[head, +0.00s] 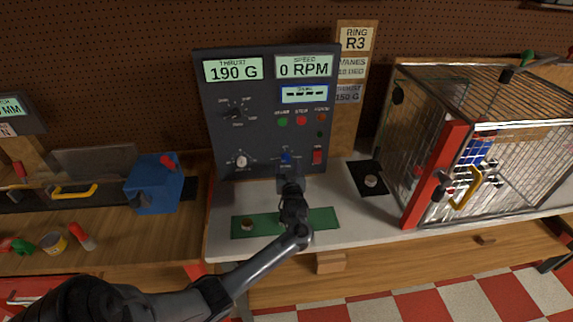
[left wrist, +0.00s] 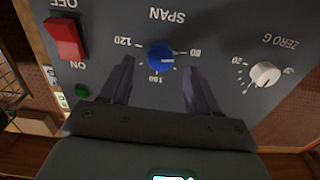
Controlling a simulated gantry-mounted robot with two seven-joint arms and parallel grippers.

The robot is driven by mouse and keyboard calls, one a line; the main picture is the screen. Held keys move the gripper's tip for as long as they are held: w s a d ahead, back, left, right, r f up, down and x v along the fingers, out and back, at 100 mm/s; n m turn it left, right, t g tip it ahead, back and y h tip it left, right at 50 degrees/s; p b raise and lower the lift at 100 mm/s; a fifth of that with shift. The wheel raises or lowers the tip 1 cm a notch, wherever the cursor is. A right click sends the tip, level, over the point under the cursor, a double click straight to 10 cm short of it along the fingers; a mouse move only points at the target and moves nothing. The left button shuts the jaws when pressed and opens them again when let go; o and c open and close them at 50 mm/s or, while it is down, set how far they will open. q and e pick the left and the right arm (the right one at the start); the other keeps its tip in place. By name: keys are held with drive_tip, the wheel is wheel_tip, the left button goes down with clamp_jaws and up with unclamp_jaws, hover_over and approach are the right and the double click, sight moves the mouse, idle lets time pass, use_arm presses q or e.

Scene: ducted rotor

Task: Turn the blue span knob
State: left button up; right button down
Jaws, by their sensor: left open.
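The blue span knob (left wrist: 161,57) sits on the dark control panel, under the label SPAN in the upside-down left wrist view. Its pointer mark faces the 80 side of the scale. In the head view the knob (head: 286,157) shows low on the panel, just beyond my left gripper. My left gripper (left wrist: 158,72) is open, with one finger on each side below the knob in the wrist view. Its fingertips look apart from the knob. In the head view my left gripper (head: 288,175) is in front of the panel. My right gripper is not in view.
A white zero knob (left wrist: 264,74) and a red switch (left wrist: 65,37) flank the span knob. The panel (head: 260,140) shows 190 G and 0 RPM. A green mat (head: 322,219) lies below. A wire cage (head: 480,150) with a red-edged door stands at right.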

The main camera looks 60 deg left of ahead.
sight(286, 159)
use_arm(q)
drive_tip(key=shift+x, duration=1.3)
drive_tip(key=c, duration=1)
drive_tip(key=m+p, duration=0.2)
drive_tip(key=p, duration=0.1)
drive_tip(key=shift+r+m, duration=0.2)
drive_tip(key=shift+m, duration=0.2)
drive_tip(key=shift+c, duration=0.2)
drive_tip(key=shift+f+m+p, duration=0.2)
drive_tip(key=shift+m+p, duration=0.2)
drive_tip(key=shift+m, duration=0.2)
drive_tip(key=o, duration=1)
drive_tip(key=shift+o, duration=0.2)
